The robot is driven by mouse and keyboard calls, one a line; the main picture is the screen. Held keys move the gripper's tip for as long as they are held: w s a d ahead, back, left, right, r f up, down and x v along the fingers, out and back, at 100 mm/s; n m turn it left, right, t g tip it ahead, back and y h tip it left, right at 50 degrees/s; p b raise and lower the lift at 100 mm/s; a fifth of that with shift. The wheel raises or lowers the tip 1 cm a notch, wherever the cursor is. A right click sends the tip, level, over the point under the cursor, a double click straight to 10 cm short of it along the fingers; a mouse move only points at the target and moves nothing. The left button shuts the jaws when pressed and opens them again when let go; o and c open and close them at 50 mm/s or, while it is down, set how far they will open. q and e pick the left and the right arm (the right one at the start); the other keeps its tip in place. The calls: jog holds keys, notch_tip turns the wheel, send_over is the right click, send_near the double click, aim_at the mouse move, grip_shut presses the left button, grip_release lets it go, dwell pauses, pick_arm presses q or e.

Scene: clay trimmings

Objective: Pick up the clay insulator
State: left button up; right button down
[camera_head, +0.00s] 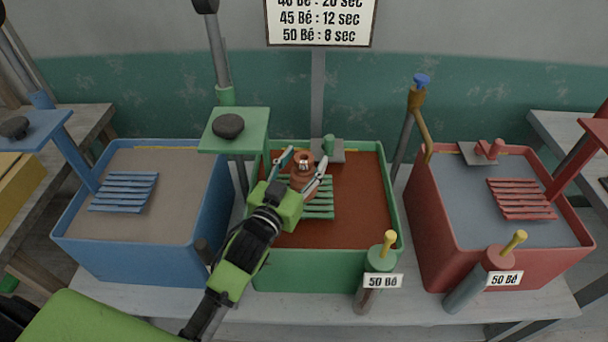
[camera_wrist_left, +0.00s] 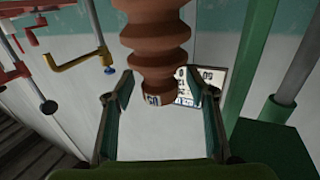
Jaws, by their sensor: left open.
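The clay insulator (camera_head: 301,179) is a ribbed reddish-brown piece with a small white marked patch near its top. In the head view it is at the green slatted rack (camera_head: 321,205) in the green basin; its base is partly hidden by my gripper. In the left wrist view the insulator (camera_wrist_left: 155,40) comes down from the top edge, its marked end between the finger tips. My left gripper (camera_head: 303,165) is open, with one finger on either side of the insulator. In the left wrist view a gap shows between each finger of the gripper (camera_wrist_left: 165,82) and the insulator. My right gripper is not seen.
The green basin (camera_head: 330,270) holds brown liquid. A blue basin (camera_head: 135,265) stands left and a red basin (camera_head: 520,270) right. A green stand (camera_head: 250,125) with a dark stone rises close left of my gripper. Labelled cylinders (camera_head: 380,260) stand along the front.

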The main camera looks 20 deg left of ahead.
pick_arm(q)
grip_shut()
jog(key=shift+r, duration=0.15)
